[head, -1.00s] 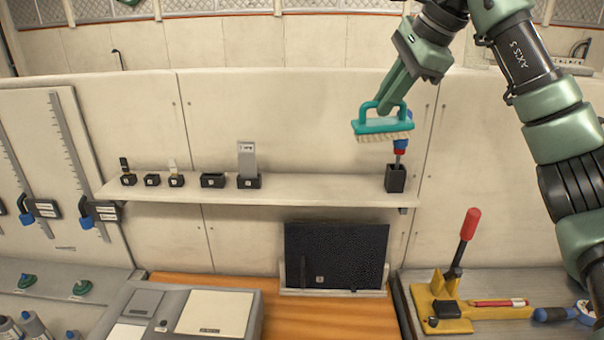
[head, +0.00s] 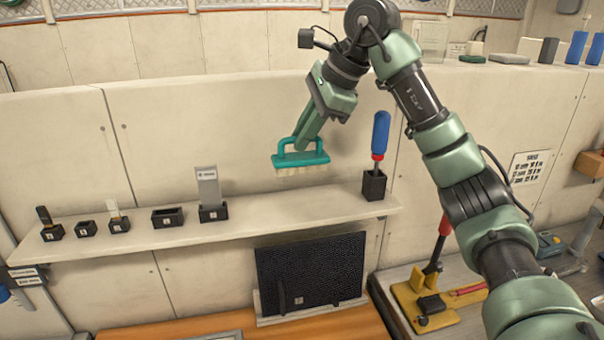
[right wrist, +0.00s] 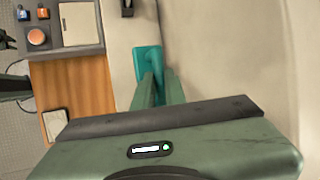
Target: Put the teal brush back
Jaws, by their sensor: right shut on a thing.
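The teal brush (head: 301,160) has a loop handle and pale bristles pointing down. My right gripper (head: 303,147) is shut on its handle and holds it in the air, above and in front of the shelf's right half. The brush also shows in the right wrist view (right wrist: 148,65), between the fingers (right wrist: 158,90). The shelf (head: 290,212) carries several small black holders. One wide black holder (head: 168,217) is empty, and a smaller one (head: 86,229) also looks empty.
A grey scraper (head: 208,187) stands in a holder left of the brush. A blue-handled screwdriver (head: 380,135) stands upright in a black holder (head: 374,185) at the shelf's right end. Below are a dark panel (head: 312,270) and a yellow tool (head: 425,305) with a red lever.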

